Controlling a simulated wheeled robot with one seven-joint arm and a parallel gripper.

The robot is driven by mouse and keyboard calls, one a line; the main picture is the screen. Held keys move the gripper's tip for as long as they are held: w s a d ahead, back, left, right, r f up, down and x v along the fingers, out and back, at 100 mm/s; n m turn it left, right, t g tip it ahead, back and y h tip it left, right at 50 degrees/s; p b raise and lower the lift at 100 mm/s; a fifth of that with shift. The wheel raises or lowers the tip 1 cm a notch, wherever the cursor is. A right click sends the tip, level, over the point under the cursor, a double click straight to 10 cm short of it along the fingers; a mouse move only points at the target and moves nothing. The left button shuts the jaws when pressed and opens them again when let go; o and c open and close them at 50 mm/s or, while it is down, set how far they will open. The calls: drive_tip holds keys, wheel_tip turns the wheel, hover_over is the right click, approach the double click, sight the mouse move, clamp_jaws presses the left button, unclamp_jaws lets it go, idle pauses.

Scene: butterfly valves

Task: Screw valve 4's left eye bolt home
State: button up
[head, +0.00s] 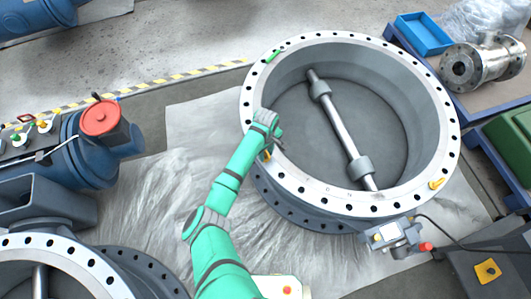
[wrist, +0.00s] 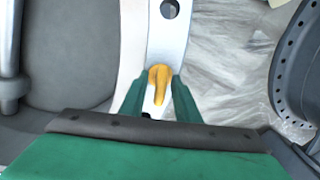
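The large grey butterfly valve (head: 248,100) lies flat, its pale flange ring drilled with many holes. A yellow eye bolt (head: 267,154) shows on the left side of the flange, partly hidden by my gripper (head: 272,148). In the wrist view this yellow eye bolt (wrist: 160,76) stands on the pale flange (wrist: 150,28) between my two green fingers (wrist: 157,86). Pale flange shows between the bolt and the fingers, so they look open around it. The bolt's thread and seat are hidden. A second yellow eye bolt (head: 437,184) is on the flange's right side.
A green piece (head: 273,56) sits on the flange's upper left. The shaft (head: 342,130) crosses the bore. A grey actuator (head: 395,234) hangs at the lower right. Another flanged valve (head: 75,262) stands lower left, and a blue machine with a red cap (head: 100,118) stands left.

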drive_tip(key=shift+a, duration=0.1)
drive_tip(key=shift+c, duration=0.2)
clamp_jaws()
drive_tip(key=shift+s+d+f, duration=0.1)
drive_tip(key=shift+s+d, duration=0.1)
drive_tip(key=shift+d, duration=0.1)
